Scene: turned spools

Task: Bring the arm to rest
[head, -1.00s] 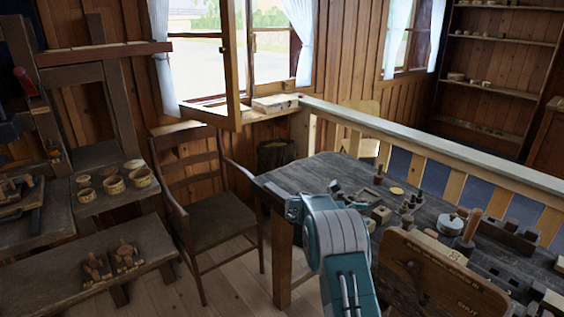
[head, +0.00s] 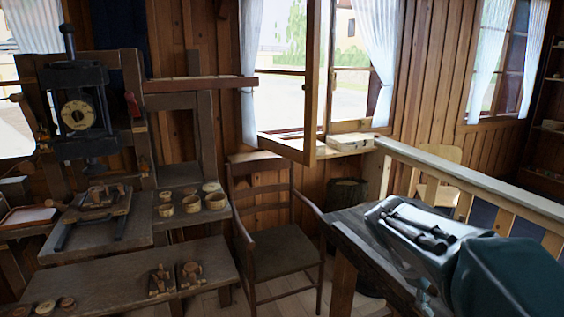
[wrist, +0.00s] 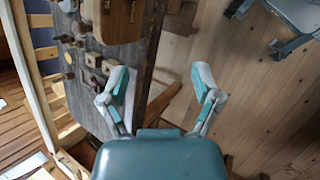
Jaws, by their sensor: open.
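My gripper (wrist: 160,92) shows in the wrist view with its two teal and grey fingers spread wide apart. Nothing is between the fingers. Below them in that view lie the edge of the dark wooden table (wrist: 142,95) and the plank floor (wrist: 230,60).
A wooden chair (head: 275,250) stands left of the table. A workbench (head: 110,285) with pots and a dark press (head: 80,110) is at the left. A pale railing (head: 470,185) runs behind the table. Small turned pieces (wrist: 92,60) lie on the table.

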